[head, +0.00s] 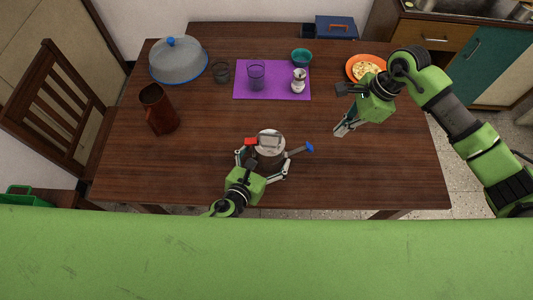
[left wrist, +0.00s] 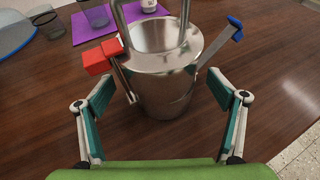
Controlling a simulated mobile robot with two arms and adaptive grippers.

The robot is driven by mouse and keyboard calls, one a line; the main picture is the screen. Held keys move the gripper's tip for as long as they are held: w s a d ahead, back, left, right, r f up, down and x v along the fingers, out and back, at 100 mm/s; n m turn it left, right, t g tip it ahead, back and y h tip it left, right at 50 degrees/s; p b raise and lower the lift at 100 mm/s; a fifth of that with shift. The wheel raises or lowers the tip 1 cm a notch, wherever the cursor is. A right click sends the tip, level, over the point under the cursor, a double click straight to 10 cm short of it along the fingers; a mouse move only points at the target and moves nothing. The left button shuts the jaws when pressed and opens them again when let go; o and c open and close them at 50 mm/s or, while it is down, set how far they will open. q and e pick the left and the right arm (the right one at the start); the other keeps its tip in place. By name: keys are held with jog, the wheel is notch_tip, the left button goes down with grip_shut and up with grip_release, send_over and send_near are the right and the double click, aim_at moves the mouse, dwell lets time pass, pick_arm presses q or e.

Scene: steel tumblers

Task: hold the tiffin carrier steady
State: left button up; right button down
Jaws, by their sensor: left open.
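The steel tiffin carrier (head: 266,154) stands upright on the table near its front edge. In the left wrist view the carrier (left wrist: 165,92) has a tall handle on top, a red clasp part (left wrist: 103,57) at its left and a blue-tipped lever (left wrist: 235,28) sticking out at its right. My left gripper (head: 262,163) is open, with one finger on each side of the carrier. In the left wrist view its fingers (left wrist: 160,86) appear apart from the steel wall. My right gripper (head: 345,110) is open and empty above the table's right part.
A teal bowl (head: 301,57), an orange plate (head: 352,62), a domed cover (head: 178,62), a dark glass (head: 221,72) and a brown jug (head: 159,110) stand around.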

pick_arm(q)
jog(key=shift+w, duration=0.15)
dwell(0.4)
jog(key=shift+w+d+f, duration=0.15)
jog(key=shift+w, duration=0.05)
jog(key=shift+c, duration=0.4)
jog(key=c, duration=1.4)
jog(key=shift+c, duration=0.2)
pick_arm(e)
jog(key=shift+a, duration=0.1)
jog(key=a, duration=0.2)
jog(key=shift+w+a, duration=0.1)
jog(key=shift+a, duration=0.3)
